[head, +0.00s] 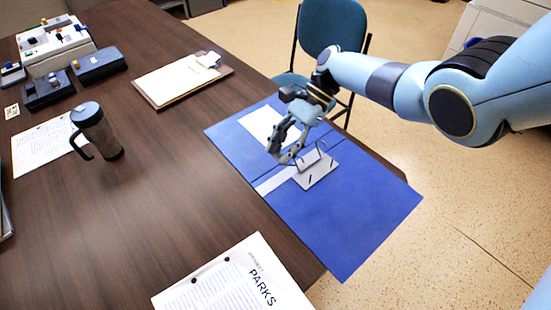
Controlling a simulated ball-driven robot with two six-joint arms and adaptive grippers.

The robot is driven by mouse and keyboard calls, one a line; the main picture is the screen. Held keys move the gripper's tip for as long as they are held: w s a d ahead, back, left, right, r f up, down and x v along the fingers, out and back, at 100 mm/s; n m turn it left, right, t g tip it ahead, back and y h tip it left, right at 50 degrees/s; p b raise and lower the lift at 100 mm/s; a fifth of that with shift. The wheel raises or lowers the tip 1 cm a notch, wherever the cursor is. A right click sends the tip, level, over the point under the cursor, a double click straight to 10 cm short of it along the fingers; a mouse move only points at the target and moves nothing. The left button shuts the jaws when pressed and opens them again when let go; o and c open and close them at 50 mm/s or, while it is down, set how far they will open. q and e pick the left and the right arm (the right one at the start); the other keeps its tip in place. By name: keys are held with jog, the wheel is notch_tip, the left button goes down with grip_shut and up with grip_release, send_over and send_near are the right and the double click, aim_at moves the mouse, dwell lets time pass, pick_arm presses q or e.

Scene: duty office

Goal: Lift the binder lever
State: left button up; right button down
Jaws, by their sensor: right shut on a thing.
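A blue binder (346,225) lies open and flat on the dark wooden table, near its right edge. Its metal ring mechanism (318,176) sits on the binder, with thin wire rings standing up from a plate. My right gripper (282,157) reaches in from the upper right and is at the far-left end of the mechanism. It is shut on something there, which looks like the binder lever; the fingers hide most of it. My left gripper is not in view.
A printed stack headed PARKS (240,285) lies at the front. A travel mug (97,132) and a clipboard (182,80) stand clear of the binder. A blue chair (330,28) is beyond the table edge. The table's middle (170,190) is free.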

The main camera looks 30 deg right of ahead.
jog(key=shift+d+r+y+b, duration=0.25)
jog(key=shift+d+y+b, duration=0.3)
jog(key=shift+d+y, duration=0.05)
jog(key=c, duration=1.1)
grip_release()
jog(key=shift+d+r, duration=0.1)
jog(key=v, duration=1.2)
jog(key=shift+w, duration=0.2)
